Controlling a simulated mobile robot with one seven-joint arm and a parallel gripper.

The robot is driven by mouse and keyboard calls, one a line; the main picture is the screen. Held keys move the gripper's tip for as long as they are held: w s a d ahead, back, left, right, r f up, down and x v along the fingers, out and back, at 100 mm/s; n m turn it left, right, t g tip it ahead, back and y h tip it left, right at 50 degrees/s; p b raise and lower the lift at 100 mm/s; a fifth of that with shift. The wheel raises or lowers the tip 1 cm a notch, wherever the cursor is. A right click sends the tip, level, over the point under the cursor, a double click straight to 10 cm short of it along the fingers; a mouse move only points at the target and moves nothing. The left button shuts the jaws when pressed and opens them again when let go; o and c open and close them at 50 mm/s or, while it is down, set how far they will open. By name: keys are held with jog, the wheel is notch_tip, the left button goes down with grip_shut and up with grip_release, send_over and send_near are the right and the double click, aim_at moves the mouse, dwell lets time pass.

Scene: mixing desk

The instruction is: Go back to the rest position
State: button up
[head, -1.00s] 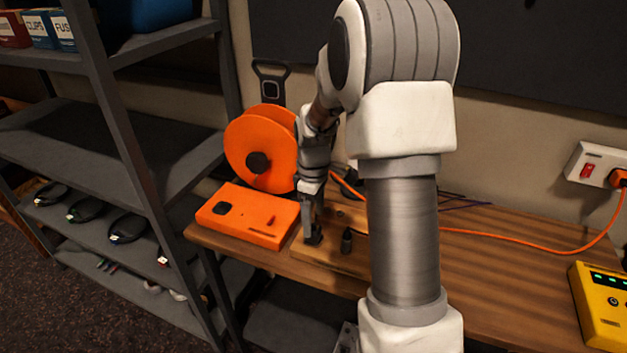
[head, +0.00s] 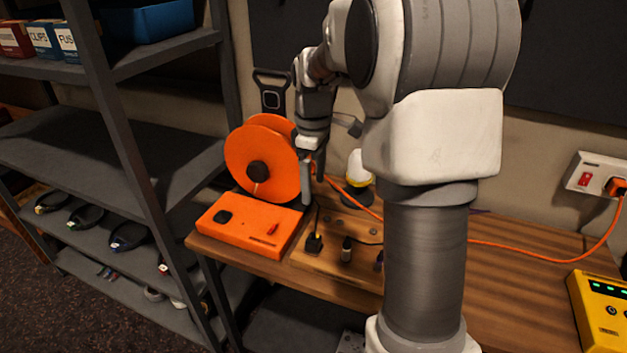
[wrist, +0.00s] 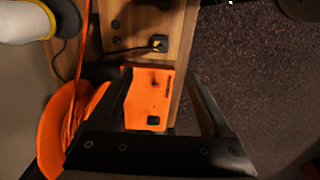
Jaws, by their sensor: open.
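My gripper (head: 312,190) is open and empty, raised above the wooden board (head: 297,262) near the front left of the desk. In the wrist view its two fingers (wrist: 158,76) stand wide apart with nothing between them. A black plug (head: 314,243) with a yellow mark sits at the board's left, below my gripper, a cable rising from it. It also shows in the wrist view (wrist: 158,43). A second dark plug (head: 346,250) stands beside it on the board. My arm hides part of the board's right side.
An orange box (head: 240,225) and an orange cable reel (head: 240,165) stand left of my gripper, the reel very near. A white lamp (head: 358,165) stands behind. A yellow device (head: 603,305) is at the right. Grey shelving (head: 110,140) borders the desk's left.

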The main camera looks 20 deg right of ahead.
jog(key=s+a+r+m+t, duration=0.35)
jog(key=s+a+r, duration=0.35)
jog(key=s, duration=0.4)
jog(key=s+a+m+t, duration=0.2)
jog(key=s+m, duration=0.3)
jog(key=s, duration=0.6)
jog(key=shift+s+a+r, duration=0.2)
jog(key=shift+a+r, duration=0.1)
jog(key=shift+a+m, duration=0.1)
jog(key=shift+m, duration=0.15)
